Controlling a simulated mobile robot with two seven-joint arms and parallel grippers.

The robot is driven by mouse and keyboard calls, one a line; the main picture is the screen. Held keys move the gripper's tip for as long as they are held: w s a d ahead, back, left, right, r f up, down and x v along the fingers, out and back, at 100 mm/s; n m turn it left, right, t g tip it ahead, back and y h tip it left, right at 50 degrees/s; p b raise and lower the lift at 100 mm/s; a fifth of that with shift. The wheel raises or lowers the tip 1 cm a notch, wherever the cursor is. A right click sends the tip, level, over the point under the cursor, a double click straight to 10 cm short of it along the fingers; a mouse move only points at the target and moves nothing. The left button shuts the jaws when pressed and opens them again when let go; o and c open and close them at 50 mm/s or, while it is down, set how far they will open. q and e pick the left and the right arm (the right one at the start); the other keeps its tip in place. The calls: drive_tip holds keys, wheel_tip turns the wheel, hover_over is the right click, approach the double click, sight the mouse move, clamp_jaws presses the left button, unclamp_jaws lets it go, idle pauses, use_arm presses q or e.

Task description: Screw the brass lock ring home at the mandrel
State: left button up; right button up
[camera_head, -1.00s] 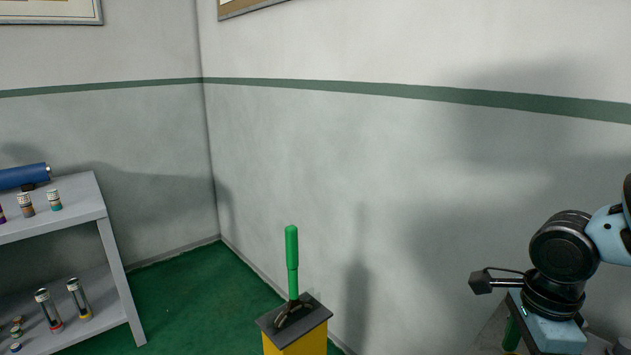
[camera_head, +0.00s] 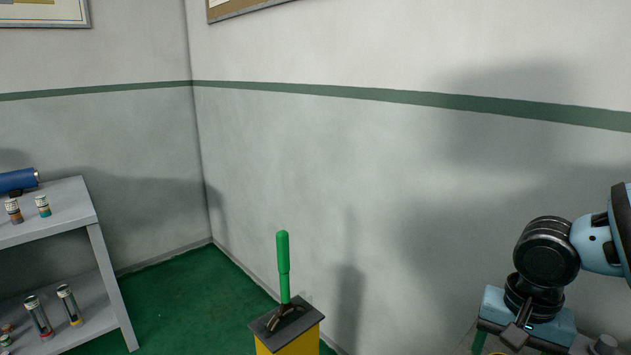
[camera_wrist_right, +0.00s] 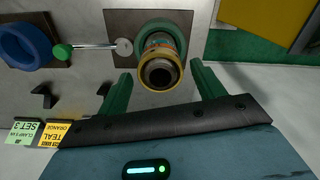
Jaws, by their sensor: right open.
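In the right wrist view a brass-coloured ring (camera_wrist_right: 160,72) shows at the near end of a round, banded hollow part. This part stands out from a green collar (camera_wrist_right: 165,30) on a brown plate, which I take to be the mandrel. My right gripper (camera_wrist_right: 160,84) is open, its green fingers on either side of the ring with gaps visible. I cannot tell how far the ring is screwed on. In the head view the right hand is at the lower right, with a green finger (camera_head: 479,343) partly showing. My left gripper is not in view.
In the right wrist view, a blue ring (camera_wrist_right: 24,46), a green-knobbed lever (camera_wrist_right: 90,47) and label cards (camera_wrist_right: 52,135) lie left. In the head view, a yellow pedestal (camera_head: 290,343) carries a green-handled lever (camera_head: 283,262); a grey shelf (camera_head: 65,212) holds tubes.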

drive_tip(key=n, duration=0.3)
drive_tip(key=shift+n, duration=0.4)
drive_tip(key=n, duration=0.6)
drive_tip(key=shift+n+p, duration=0.35)
drive_tip(key=shift+n, duration=0.05)
drive_tip(key=n, duration=0.3)
drive_tip(key=shift+n, duration=0.4)
drive_tip(key=c, duration=1)
drive_tip(key=m, duration=0.9)
drive_tip(key=shift+m, duration=0.3)
drive_tip(key=m, duration=0.4)
drive_tip(key=shift+m+b, duration=0.3)
drive_tip(key=shift+m, duration=0.1)
